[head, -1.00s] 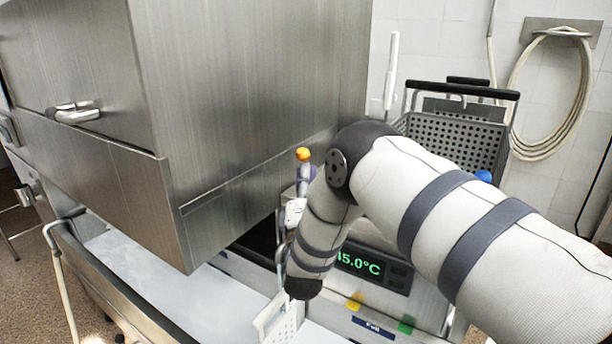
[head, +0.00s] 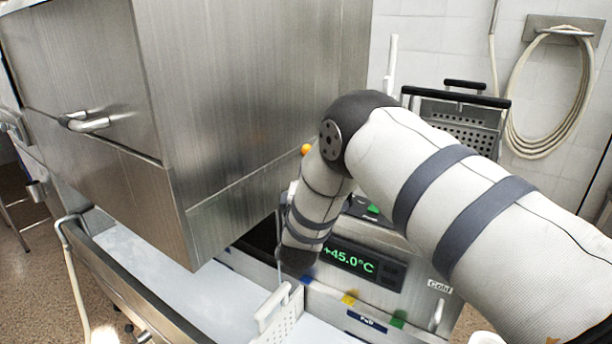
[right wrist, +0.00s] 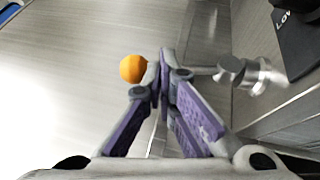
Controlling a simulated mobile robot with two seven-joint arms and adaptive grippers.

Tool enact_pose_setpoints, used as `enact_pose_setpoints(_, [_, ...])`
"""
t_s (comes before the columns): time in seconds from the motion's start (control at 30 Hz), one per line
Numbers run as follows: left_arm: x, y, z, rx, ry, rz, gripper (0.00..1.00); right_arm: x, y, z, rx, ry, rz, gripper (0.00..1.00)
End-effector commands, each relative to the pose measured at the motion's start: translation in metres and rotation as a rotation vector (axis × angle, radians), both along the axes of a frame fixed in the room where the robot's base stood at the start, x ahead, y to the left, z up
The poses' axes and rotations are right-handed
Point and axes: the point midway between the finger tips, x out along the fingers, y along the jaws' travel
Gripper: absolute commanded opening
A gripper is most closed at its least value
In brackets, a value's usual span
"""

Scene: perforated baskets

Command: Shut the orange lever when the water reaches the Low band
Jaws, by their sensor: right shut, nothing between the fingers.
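The orange ball knob (head: 305,149) of the lever shows just above my right arm's wrist in the head view. In the right wrist view the orange knob (right wrist: 133,69) is left of my right gripper (right wrist: 162,72), close to the fingertips. Whether they touch is unclear. The fingers are shut with nothing between them. A silver metal fitting (right wrist: 230,70) is to the right of the fingertips. In the head view my arm hides the gripper and most of the lever. The water surface and its level cannot be made out. My left gripper is out of view.
A steel hood (head: 250,110) fills the left. A display (head: 348,258) reads +45.0°C above blue, yellow and green tags. A dark plate lettered LOW (right wrist: 285,18) shows in the wrist view. A perforated basket (head: 468,122) stands behind; a white perforated piece (head: 282,322) is in front.

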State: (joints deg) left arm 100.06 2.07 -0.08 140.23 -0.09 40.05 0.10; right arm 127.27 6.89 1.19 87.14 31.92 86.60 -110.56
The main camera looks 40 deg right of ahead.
Motion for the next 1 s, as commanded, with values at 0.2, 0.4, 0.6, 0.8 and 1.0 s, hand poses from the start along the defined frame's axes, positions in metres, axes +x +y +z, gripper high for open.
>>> enact_pose_setpoints(0.2, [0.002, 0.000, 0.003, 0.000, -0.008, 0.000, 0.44, 0.004, -0.007, 0.007, -0.004, -0.006, 0.001, 0.00])
enact_pose_setpoints(0.4, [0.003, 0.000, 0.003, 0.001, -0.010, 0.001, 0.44, 0.005, -0.011, 0.009, -0.004, -0.006, 0.002, 0.00])
enact_pose_setpoints(0.6, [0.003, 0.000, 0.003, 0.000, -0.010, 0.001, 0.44, 0.006, -0.012, 0.009, -0.003, -0.004, 0.002, 0.00])
enact_pose_setpoints(0.8, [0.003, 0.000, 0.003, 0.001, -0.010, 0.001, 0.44, 0.006, -0.012, 0.009, -0.003, -0.004, 0.002, 0.00])
enact_pose_setpoints(1.0, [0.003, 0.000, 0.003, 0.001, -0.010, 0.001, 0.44, 0.006, -0.012, 0.009, -0.003, -0.004, 0.002, 0.00])
